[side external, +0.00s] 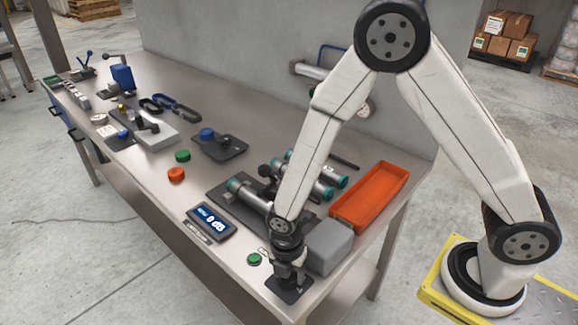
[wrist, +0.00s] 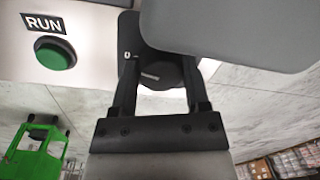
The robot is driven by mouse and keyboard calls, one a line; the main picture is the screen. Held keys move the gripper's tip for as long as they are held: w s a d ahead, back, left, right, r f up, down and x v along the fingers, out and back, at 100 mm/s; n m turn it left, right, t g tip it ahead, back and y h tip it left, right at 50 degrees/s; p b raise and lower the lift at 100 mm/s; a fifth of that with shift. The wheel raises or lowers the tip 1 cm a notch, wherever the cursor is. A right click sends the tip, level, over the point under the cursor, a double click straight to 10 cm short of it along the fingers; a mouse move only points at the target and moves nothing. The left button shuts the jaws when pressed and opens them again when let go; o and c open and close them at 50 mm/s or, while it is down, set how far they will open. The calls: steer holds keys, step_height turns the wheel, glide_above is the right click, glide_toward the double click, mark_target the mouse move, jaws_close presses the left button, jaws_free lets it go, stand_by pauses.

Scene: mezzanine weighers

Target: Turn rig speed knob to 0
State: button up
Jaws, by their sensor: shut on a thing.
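The rig speed knob (wrist: 160,76) is a dark round knob with a pale pointer mark, on a dark plate near the bench's front corner. In the wrist view my gripper (wrist: 164,66) points at it with one finger on each side, shut on it. In the side view my gripper (side external: 289,275) reaches down to the black knob plate (side external: 291,292) and hides the knob. The display (side external: 211,222) on the bench shows lit digits, too small and slanted to read surely. The scale by the knob is mostly hidden.
A green RUN button (wrist: 56,53) sits beside the knob. A grey box (side external: 330,246) stands close to my gripper and fills the top right of the wrist view. An orange tray (side external: 369,196) and a roller rig (side external: 250,196) lie behind. The bench edge is close.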

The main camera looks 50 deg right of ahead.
steer(key=shift+w+a+n, duration=0.1)
steer(key=shift+n, duration=1.1)
steer(key=o, duration=1.3)
steer(key=shift+r, duration=0.2)
steer(key=shift+w+a+r, duration=0.1)
steer(key=shift+r, duration=3.65)
